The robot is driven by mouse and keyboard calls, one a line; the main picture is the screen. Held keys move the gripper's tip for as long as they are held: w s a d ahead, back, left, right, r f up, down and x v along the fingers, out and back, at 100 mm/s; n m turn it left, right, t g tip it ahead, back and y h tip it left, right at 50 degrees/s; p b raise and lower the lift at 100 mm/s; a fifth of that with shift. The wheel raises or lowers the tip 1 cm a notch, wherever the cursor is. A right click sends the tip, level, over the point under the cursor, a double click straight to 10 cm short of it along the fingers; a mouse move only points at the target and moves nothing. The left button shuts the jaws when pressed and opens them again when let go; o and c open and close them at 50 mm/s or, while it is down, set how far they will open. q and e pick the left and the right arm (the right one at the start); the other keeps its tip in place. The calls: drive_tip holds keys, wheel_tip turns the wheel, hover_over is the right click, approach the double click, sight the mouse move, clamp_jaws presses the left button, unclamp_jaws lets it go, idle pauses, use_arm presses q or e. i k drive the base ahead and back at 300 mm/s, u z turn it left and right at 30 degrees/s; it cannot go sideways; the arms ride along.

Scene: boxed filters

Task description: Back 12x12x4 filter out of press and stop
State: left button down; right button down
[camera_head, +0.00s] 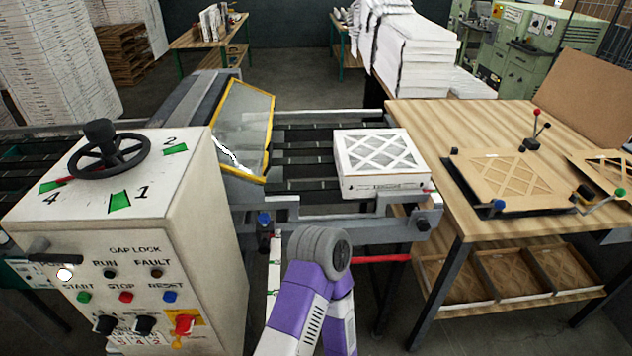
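The filter (380,162) is a white square box with a diamond lattice top. It lies flat on the dark slatted conveyor (305,150), to the right of the press and clear of its yellow-framed clear guard (245,125). The control cabinet (190,200) stands at the left, with a black handwheel (108,155) on top. Its front has a green start button (84,297), a red stop button (126,297) and a blue reset button (169,297). A purple and grey link of my arm rises at the bottom centre. Neither of my grippers shows.
A wooden table (450,130) at the right carries a brown lattice piece (510,180) on a black fixture. A shelf below holds several brown lattice pieces. White stacks (415,60) stand behind the conveyor. A red bar (375,258) lies below the conveyor's right end.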

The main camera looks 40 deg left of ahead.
sight(369, 161)
drive_tip(key=u, duration=0.8)
drive_tip(key=i, duration=1.15)
drive_tip(key=z, duration=0.45)
